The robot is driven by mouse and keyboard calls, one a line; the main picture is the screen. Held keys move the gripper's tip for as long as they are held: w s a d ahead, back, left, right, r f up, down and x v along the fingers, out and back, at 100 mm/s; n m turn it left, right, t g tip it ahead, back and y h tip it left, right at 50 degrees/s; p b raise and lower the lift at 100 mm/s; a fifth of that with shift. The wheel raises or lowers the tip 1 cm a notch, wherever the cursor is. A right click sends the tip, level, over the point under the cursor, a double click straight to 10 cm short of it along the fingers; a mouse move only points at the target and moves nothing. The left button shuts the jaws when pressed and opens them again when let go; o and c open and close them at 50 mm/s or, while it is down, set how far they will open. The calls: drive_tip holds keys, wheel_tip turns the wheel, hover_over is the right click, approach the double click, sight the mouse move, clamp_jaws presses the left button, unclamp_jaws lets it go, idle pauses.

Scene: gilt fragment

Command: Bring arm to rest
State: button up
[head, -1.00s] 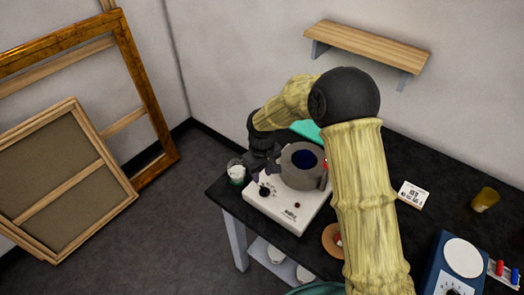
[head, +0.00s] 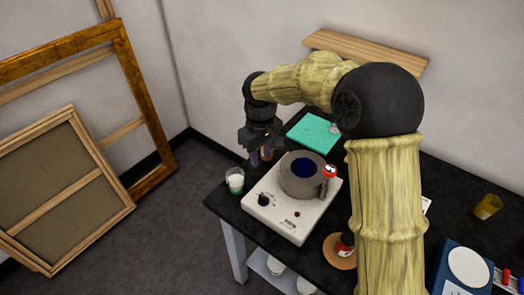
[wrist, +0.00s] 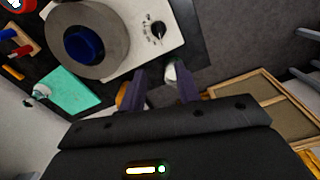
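My gripper (head: 262,156) hangs, fingers down, above the table's back left corner, between the glass and the hot plate in the head view. In the wrist view its two purple fingers (wrist: 162,86) stand apart, with nothing seen held between them. My arm bends over the table from the right and hides part of it. A small glass with white contents (head: 235,181) stands at the table's left corner; its white part shows by a fingertip in the wrist view (wrist: 171,73).
A white hot plate (head: 284,222) bears a grey round vessel (head: 291,184) with a dark blue inside. A teal mat (head: 314,134), a wall shelf (head: 365,51), an amber cup (head: 488,207) and a blue device (head: 460,272) surround my arm. Frames lean left.

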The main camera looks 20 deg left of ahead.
drive_tip(key=s+d+m+t, duration=0.1)
drive_tip(key=s+d+m, duration=0.15)
drive_tip(key=d, duration=0.65)
drive_tip(key=s+d+m, duration=0.2)
drive_tip(key=d+m, duration=0.1)
drive_tip(key=d, duration=0.6)
drive_tip(key=s+d+f+m+t, duration=0.1)
drive_tip(key=s+d+m, duration=0.4)
drive_tip(key=s+d, duration=0.4)
drive_tip(key=d, duration=0.3)
drive_tip(key=shift+s+f+t, duration=0.25)
drive_tip(key=shift+s+t, duration=0.05)
